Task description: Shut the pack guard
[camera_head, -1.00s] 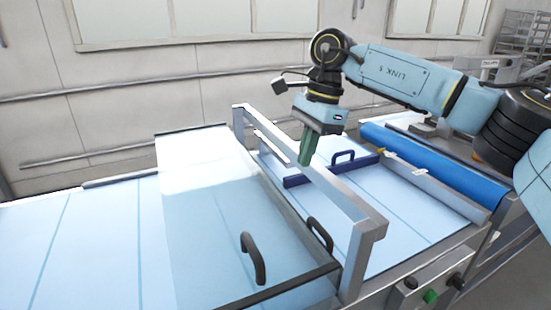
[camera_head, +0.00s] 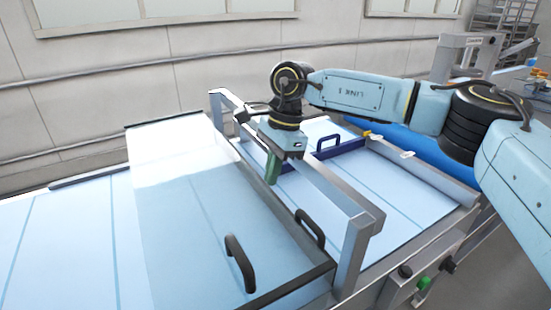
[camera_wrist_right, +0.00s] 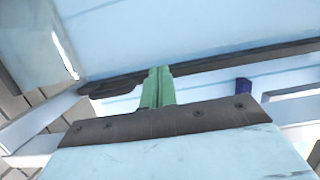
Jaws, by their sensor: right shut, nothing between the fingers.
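A clear guard panel (camera_head: 175,165) with dark edges spans the pale blue belt at left in the head view. A black handle (camera_head: 240,262) stands near its front edge, and a second black handle (camera_head: 310,228) is beside the grey frame. I cannot tell how far the panel is raised. My right gripper (camera_head: 272,168) has green fingers, shut and empty, pointing down by the grey frame's crossbar. In the wrist view the fingers (camera_wrist_right: 158,88) appear in front of a dark edge bar (camera_wrist_right: 205,65); contact cannot be told. My left gripper is out of view.
The grey frame (camera_head: 355,245) crosses the belt. A dark blue bar with a handle (camera_head: 327,142) lies beyond it. A blue roll (camera_head: 425,148) and a grey roller (camera_head: 430,176) are to the right. Green and black buttons (camera_head: 424,282) sit at the front.

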